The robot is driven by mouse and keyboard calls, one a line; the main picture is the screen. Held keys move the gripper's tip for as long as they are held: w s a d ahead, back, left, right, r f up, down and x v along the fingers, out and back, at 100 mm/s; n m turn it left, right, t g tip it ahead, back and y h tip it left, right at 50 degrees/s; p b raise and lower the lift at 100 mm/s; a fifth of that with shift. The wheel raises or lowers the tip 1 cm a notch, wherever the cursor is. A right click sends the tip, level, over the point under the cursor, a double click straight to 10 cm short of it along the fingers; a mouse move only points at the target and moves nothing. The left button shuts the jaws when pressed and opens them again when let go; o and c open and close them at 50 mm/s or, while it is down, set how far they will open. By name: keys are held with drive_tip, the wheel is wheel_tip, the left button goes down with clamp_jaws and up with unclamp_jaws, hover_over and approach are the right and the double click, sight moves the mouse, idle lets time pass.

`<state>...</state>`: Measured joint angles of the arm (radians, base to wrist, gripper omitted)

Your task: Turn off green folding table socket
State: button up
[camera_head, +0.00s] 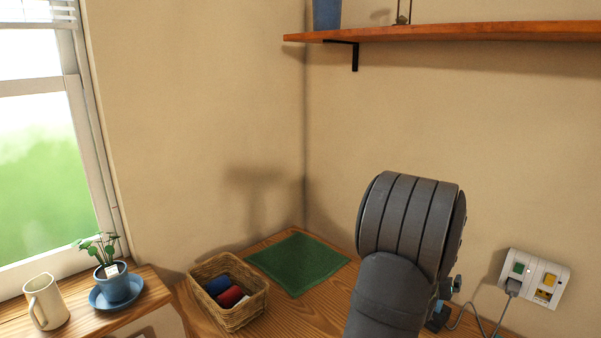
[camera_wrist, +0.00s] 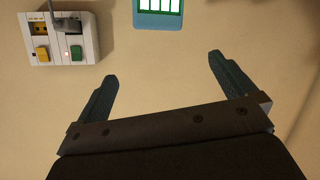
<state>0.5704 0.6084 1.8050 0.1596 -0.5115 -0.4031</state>
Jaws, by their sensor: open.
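The white wall socket panel (camera_head: 533,279) is at the right in the head view and at the upper left in the wrist view (camera_wrist: 60,38). It has a green switch (camera_wrist: 76,53) and a yellow switch (camera_wrist: 41,54). A small red light glows beside the green switch. A dark plug (camera_head: 513,287) with a cable sits in the outlet on the green switch's side. My gripper (camera_wrist: 161,68) is open and empty in the wrist view, facing the wall, apart from the panel. My arm hides it in the head view.
A wooden tabletop (camera_head: 265,315) bears a green mat (camera_head: 297,262) and a wicker basket (camera_head: 240,313). A blue-framed thing with a bright greenish face (camera_wrist: 158,15) is beside the panel in the wrist view. A wooden shelf (camera_head: 450,32) is above; the wall between is bare.

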drive_tip(key=shift+w+d, duration=0.25)
